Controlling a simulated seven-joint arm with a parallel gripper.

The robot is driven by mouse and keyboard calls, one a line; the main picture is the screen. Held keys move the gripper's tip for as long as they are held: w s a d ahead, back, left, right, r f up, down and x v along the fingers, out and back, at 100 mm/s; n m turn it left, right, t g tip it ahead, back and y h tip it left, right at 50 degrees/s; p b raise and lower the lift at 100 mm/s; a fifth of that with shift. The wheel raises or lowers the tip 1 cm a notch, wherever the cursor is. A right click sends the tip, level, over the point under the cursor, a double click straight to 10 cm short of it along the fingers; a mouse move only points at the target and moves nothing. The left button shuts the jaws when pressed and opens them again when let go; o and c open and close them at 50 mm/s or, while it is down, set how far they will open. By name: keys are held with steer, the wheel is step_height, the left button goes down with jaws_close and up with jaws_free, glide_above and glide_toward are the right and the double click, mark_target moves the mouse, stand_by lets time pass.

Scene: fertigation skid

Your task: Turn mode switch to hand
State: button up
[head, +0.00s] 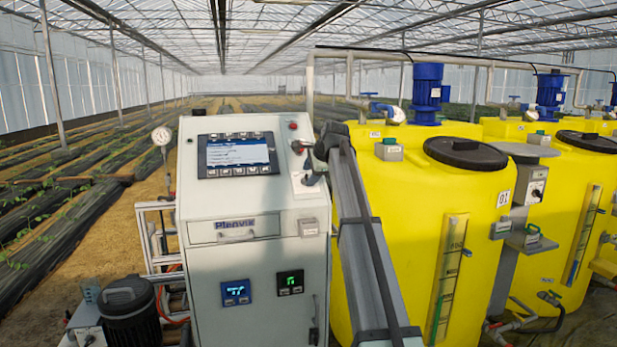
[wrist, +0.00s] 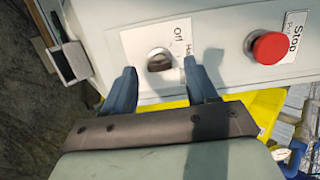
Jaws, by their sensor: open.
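The mode switch (wrist: 159,60) is a small dark knob with a light ring on a white label plate (wrist: 137,45). "Off" is printed above and right of it in the wrist view. Another word starting with "H" is partly hidden by the right finger. Which mark the knob points at is unclear. My gripper (wrist: 160,73) is open, one finger on each side of the knob, with visible gaps; contact is not seen. In the head view, my gripper (head: 306,163) is at the right of the control cabinet's sloped top (head: 200,195), and the knob cannot be made out.
A red stop button (wrist: 270,47) sits right of the switch; it also shows in the head view (head: 293,124). A screen (head: 238,154) is on the cabinet's left side. Yellow tanks (head: 400,190) stand close on the right. A pump (head: 128,300) is at lower left.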

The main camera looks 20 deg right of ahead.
steer(key=v, duration=1.2)
steer(key=shift+w, duration=0.1)
